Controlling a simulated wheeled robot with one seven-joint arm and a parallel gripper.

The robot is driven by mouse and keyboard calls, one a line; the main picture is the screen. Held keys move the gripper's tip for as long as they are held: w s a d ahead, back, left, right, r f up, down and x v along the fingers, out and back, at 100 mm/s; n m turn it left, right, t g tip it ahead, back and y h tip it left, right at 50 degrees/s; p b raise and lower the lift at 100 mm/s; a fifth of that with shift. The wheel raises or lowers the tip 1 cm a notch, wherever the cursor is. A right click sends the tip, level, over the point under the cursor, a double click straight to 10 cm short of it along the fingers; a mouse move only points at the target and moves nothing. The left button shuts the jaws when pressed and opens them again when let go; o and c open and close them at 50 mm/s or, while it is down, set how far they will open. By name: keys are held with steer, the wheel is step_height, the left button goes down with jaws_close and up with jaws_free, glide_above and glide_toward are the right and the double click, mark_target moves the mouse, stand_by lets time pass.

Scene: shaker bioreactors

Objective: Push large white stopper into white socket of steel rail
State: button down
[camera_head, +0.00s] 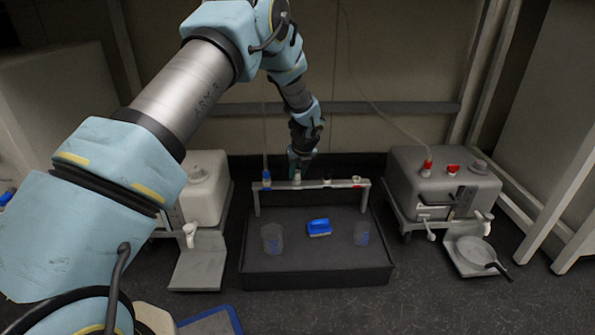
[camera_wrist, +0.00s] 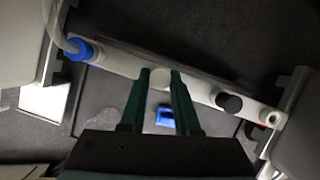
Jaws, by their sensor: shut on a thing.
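The steel rail (camera_head: 342,184) stands on legs on a dark tray and crosses the wrist view diagonally (camera_wrist: 119,62). A large white stopper (camera_head: 297,179) is at the rail's second position from the left. My gripper (camera_head: 297,171) points down over it and is shut on its top. In the wrist view the stopper (camera_wrist: 159,79) shows between the two green fingertips (camera_wrist: 160,74). The white socket under it is hidden, and I cannot tell how deep the stopper sits. It looks about upright in the head view.
A blue cap (camera_head: 266,178) with a tube is left on the rail; a black stopper (camera_wrist: 229,102) and a pale open-looking end fitting (camera_wrist: 272,118) are right. The dark tray (camera_head: 316,275) holds a blue brush-like block (camera_head: 319,228) and two clear beakers. Grey tanks flank it.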

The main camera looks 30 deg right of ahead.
steer(key=shift+f, duration=0.15)
steer(key=c, duration=0.5)
jaws_free()
steer(key=shift+c, duration=0.2)
steer(key=p+v, duration=0.5)
steer(key=v, duration=0.5)
steer(key=shift+r, duration=0.4)
steer(key=shift+s, duration=0.25)
